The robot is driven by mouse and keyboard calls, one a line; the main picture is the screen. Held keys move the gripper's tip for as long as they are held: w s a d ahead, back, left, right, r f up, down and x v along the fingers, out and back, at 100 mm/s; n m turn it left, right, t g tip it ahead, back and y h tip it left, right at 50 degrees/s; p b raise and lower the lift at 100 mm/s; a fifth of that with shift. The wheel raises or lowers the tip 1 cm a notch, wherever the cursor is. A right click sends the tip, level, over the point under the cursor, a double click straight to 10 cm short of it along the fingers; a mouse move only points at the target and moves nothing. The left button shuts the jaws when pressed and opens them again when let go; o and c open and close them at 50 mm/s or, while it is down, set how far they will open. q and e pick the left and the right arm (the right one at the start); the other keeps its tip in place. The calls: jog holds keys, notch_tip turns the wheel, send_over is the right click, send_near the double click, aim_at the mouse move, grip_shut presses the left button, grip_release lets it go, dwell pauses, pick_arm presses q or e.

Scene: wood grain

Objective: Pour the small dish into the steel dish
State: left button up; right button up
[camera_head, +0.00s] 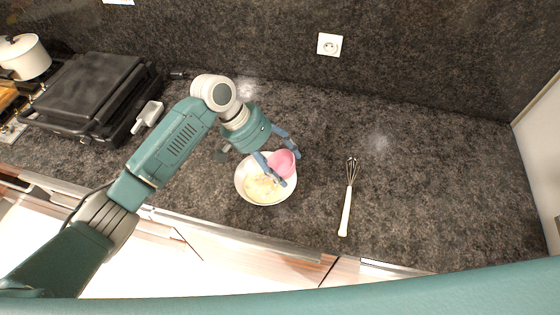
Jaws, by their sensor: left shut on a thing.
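The small dish (281,163) is pink. My left gripper (286,171) is shut on it, with a finger on each side, and holds it over the right part of a round steel dish (243,188). The small dish looks tilted. The steel dish stands on the counter and looks pale inside, with a cream-yellow content (262,190) in it. The inside of the small dish is too small to make out, and the gripper hides part of the steel dish's far rim. My right gripper does not show.
A whisk (347,208) with a white handle lies on the dark stone counter (430,180) to the right. A black grill (90,95) stands at the left, with a white pot (25,57) behind it. The counter's right side is clear up to a pale side panel (545,140).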

pick_arm(q)
jog(key=y, duration=0.2)
jog(key=f+y, duration=0.1)
jog(key=shift+s+d+t+y, duration=0.1)
jog(key=shift+d+t+y, duration=0.15)
jog(key=shift+t+y, duration=0.05)
jog(key=shift+d+f, duration=0.1)
jog(key=shift+f, duration=0.05)
jog(key=shift+f+y, duration=0.1)
jog(key=shift+y, duration=0.4)
jog(key=shift+a+f+y, duration=0.3)
jog(key=shift+y, duration=0.4)
jog(key=shift+d, duration=0.25)
jog(key=shift+a+r, duration=0.2)
jog(key=shift+r, duration=0.3)
jog(key=shift+d+r, duration=0.1)
jog(key=shift+r, duration=1.4)
